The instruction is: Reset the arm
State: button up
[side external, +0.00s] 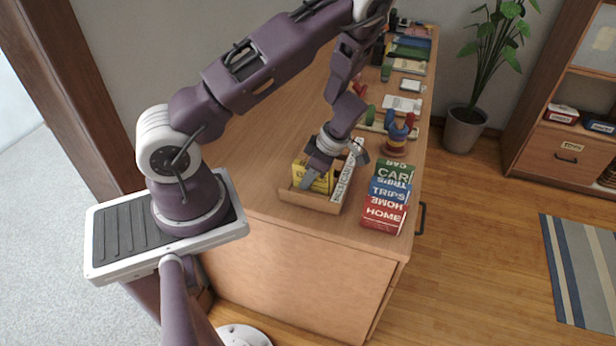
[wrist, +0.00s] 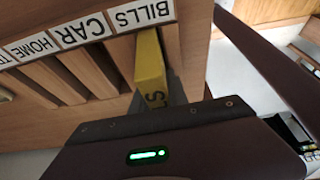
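My gripper (side external: 311,176) points down into a small wooden organizer (side external: 308,203) at the near end of the wooden cabinet. A yellow block (side external: 326,184) stands in the organizer, partly hidden by the gripper. In the wrist view, the yellow block (wrist: 150,62) is in the slot by the BILLS label, with a grey finger close beside it. The other finger is hidden, so I cannot tell whether the gripper is shut on the block. The CAR and HOME slots look empty in the wrist view.
Green CAR (side external: 395,173), blue TRIPS (side external: 389,191) and red HOME (side external: 383,213) blocks lie right of the organizer, near the cabinet edge. A stack of coloured rings (side external: 397,138) stands behind them. More small items crowd the far end. The cabinet top left of the organizer is clear.

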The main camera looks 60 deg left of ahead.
jog(key=shift+m, duration=0.3)
jog(key=v, duration=0.8)
jog(key=shift+d+r, duration=0.1)
jog(key=shift+d, duration=0.2)
jog(key=s+d+r+m+t+h, duration=0.1)
jog(key=d+r+m+t+h, duration=0.1)
jog(key=d+r+m, duration=0.4)
jog(key=d+r+m+t+h, duration=0.1)
jog(key=d+r+m+t, duration=0.2)
jog(key=r, duration=0.5)
jog(key=s+d+r+m+t, duration=0.3)
jog(key=s+d+r+m, duration=0.2)
jog(key=s+r+m, duration=0.6)
jog(key=s+m, duration=0.2)
jog(key=m, duration=0.4)
jog(key=shift+s+r+m+t, duration=0.25)
jog(key=shift+s+m+t, duration=0.05)
jog(key=shift+s+t, duration=0.1)
